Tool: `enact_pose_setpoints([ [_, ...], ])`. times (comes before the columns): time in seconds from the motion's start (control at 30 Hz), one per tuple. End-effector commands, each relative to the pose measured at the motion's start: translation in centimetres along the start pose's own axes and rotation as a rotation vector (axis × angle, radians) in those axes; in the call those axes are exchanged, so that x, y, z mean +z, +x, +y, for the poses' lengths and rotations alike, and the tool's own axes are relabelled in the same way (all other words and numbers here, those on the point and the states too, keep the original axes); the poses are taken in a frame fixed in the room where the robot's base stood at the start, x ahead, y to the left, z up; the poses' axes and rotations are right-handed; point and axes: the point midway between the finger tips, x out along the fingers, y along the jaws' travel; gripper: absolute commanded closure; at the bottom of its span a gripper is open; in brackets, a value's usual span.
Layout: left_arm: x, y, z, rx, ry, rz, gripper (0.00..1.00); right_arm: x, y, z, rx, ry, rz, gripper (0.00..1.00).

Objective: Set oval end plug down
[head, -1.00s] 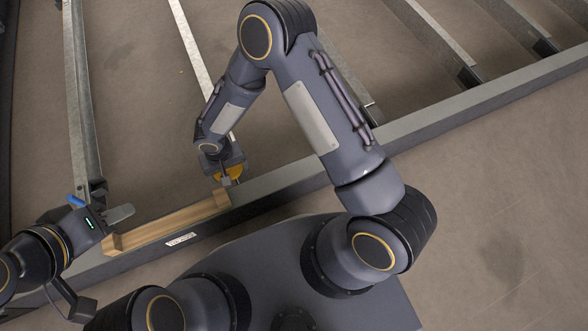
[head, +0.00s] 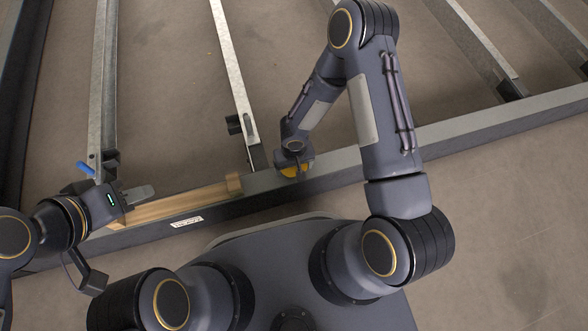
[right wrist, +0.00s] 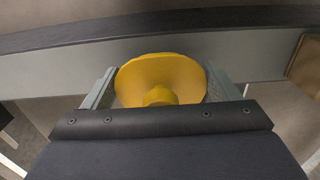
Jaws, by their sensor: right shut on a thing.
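The oval end plug is a yellow oval disc with a short stem. It shows in the head view (head: 295,171) and, larger, in the right wrist view (right wrist: 160,76). My right gripper (right wrist: 160,95) is shut on it, with one finger on each side of the stem. In the head view the plug is over the grey top of the frame's near rail (head: 345,160); I cannot tell whether it touches. My left gripper (head: 138,195) is at the left end of a wooden piece on the rail. Its fingers overlap, so its opening is unclear.
The tan wooden piece (head: 185,204) lies along the rail, left of the plug, with a raised right end. A white label (head: 187,221) is on the rail's side. Metal crossbars (head: 232,75) run away from the rail. The rail's top right of the plug is clear.

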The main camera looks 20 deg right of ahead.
Motion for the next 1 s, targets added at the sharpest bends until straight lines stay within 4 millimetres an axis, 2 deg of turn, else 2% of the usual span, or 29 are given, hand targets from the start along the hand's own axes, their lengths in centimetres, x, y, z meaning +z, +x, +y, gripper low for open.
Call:
enact_pose_setpoints([
  [0.03, 0.32, 0.62, -0.28, 0.000, 0.000, 0.000, 0.64, 0.03, 1.05, 0.00, 0.000, 0.001, -0.001, 0.44],
  [0.1, 0.36, 0.71, -0.32, 0.000, 0.000, 0.000, 0.64, 0.00, 1.34, 0.01, 0.000, 0.001, 0.000, 0.44],
  [0.53, 0.56, 1.10, -0.50, 0.000, 0.000, 0.000, 0.64, -0.04, 1.67, -0.02, 0.001, 0.001, 0.001, 0.44],
  [0.57, 0.55, 1.07, -0.49, 0.000, 0.000, 0.000, 0.64, -0.04, 1.62, -0.02, 0.001, 0.001, 0.001, 0.17],
  [0.7, 0.49, 0.96, -0.44, 0.000, 0.000, 0.000, 0.64, -0.03, 1.51, -0.02, 0.001, 0.001, 0.000, 0.00],
  [1.0, 0.21, 0.42, -0.19, 0.000, 0.000, 0.000, 0.64, -0.03, 1.00, -0.01, 0.001, 0.001, 0.000, 0.00],
])
